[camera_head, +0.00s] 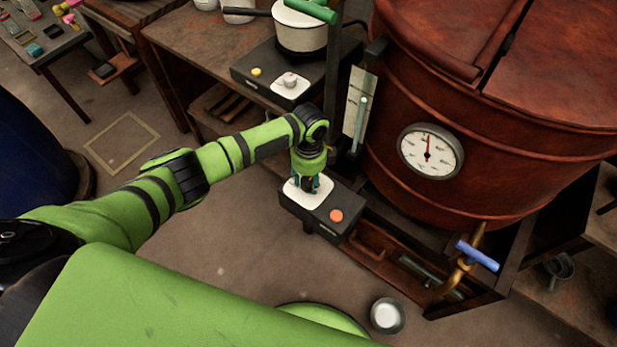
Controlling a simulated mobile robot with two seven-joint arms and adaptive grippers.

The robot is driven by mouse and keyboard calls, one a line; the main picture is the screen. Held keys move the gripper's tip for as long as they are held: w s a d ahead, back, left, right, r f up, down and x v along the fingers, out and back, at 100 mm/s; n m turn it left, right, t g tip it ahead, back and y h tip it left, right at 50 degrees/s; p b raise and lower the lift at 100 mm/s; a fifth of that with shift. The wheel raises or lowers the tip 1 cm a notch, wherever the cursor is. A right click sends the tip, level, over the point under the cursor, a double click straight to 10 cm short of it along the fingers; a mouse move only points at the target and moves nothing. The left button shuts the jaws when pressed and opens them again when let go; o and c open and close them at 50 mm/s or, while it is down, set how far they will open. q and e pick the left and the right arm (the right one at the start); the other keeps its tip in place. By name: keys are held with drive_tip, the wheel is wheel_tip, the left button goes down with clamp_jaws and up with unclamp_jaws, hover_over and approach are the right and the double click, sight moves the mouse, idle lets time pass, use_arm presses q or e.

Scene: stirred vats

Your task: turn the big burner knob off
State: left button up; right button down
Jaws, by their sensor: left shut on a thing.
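The big burner's control box (325,219) is dark, with a white plate (296,197) and an orange-red button (336,215). It stands low in front of the large red-brown vat (480,110). My left gripper (310,186) points down over the white plate and is shut on the big burner knob. The knob is almost wholly hidden by the fingers, so its angle cannot be told. My right gripper is not in view.
A small burner (285,72) with a pale knob and a white pot (300,28) stands on the bench behind. The vat carries a round dial (430,151) and a tap with a blue handle (477,256). A metal cup (386,315) is on the floor. Open floor lies left of the box.

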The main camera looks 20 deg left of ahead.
sight(307, 179)
use_arm(q)
drive_tip(key=shift+a+f, duration=0.2)
drive_tip(key=shift+a, duration=0.2)
drive_tip(key=o, duration=1)
drive_tip(key=shift+o, duration=0.6)
drive_tip(key=shift+d+r, duration=0.1)
drive_tip(key=shift+d, duration=0.05)
drive_tip(key=shift+w+r, duration=0.1)
drive_tip(key=shift+r, duration=0.1)
wheel_tip(307, 179, up, 12)
drive_tip(key=shift+w+f, duration=0.15)
drive_tip(key=shift+f, duration=0.1)
drive_tip(key=shift+f, duration=0.1)
